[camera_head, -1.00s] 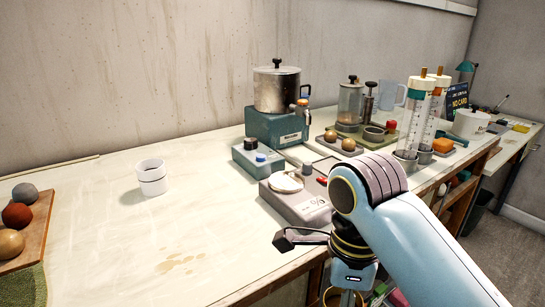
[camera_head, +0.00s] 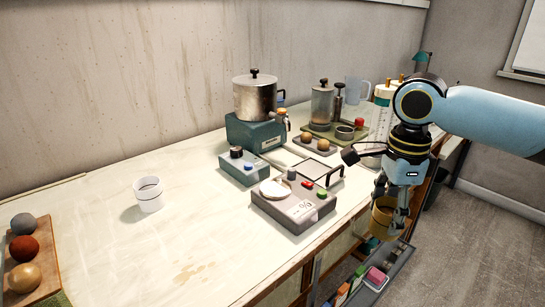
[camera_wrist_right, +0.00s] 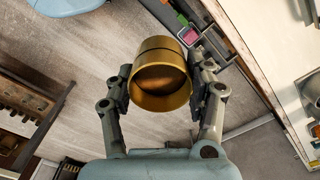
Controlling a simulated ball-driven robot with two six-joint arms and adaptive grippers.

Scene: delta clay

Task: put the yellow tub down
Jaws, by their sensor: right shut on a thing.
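The yellow tub (camera_head: 382,219) is a brownish-gold round cup. My right gripper (camera_head: 390,205) is shut on it and holds it in the air, just off the bench's front edge. In the right wrist view the tub (camera_wrist_right: 160,88) sits between the two fingers of my right gripper (camera_wrist_right: 161,84), its open mouth partly facing the camera and its inside dark. Below it are the floor and a shelf with coloured items. My left gripper does not show in the head view.
The bench (camera_head: 110,250) has a wide clear area at front left, with a white cup (camera_head: 148,195) standing on it. A grey scale-like device (camera_head: 293,208) stands near the front edge. A wooden tray (camera_head: 38,255) with balls is at far left. Coloured items (camera_head: 375,276) lie below the bench.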

